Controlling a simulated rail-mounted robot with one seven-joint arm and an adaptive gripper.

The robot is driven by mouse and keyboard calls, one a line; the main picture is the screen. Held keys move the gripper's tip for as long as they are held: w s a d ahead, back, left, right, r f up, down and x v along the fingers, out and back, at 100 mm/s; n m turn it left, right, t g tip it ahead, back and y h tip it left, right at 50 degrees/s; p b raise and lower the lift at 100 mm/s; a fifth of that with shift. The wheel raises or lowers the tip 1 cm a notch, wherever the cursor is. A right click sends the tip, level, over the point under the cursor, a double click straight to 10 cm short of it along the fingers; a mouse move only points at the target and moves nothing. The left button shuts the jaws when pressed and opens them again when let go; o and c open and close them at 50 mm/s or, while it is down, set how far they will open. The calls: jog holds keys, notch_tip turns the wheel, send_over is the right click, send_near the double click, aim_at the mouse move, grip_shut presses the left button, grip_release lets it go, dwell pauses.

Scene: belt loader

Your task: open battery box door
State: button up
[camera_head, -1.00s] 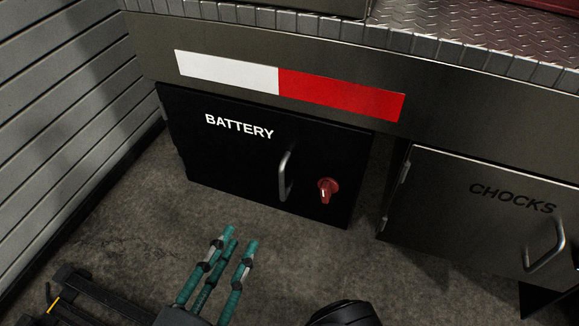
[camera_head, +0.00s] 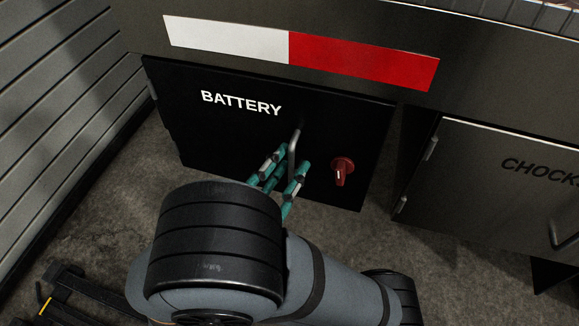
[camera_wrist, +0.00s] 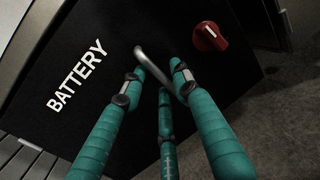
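The black battery box door (camera_head: 225,140) is shut, with white BATTERY lettering and hinges on its left edge. Its grey bar handle (camera_head: 295,143) stands right of the lettering; the lower part is hidden behind my fingers. A red rotary knob (camera_head: 342,171) sits right of the handle. My gripper (camera_head: 284,165) has teal fingers and is at the handle. In the wrist view, the handle (camera_wrist: 150,63) runs between the spread fingertips of my gripper (camera_wrist: 156,76). The fingers are apart; contact with the handle cannot be told.
The grey CHOCKS door (camera_head: 490,180) with its own handle is to the right. A ribbed wall (camera_head: 50,110) stands at the left. A red and white strip (camera_head: 290,52) is above the battery door. Concrete floor (camera_head: 120,215) lies in front.

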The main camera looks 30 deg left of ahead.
jog(key=shift+w, duration=0.8)
jog(key=c, duration=0.3)
jog(key=c, duration=0.4)
jog(key=shift+d, duration=0.1)
grip_shut()
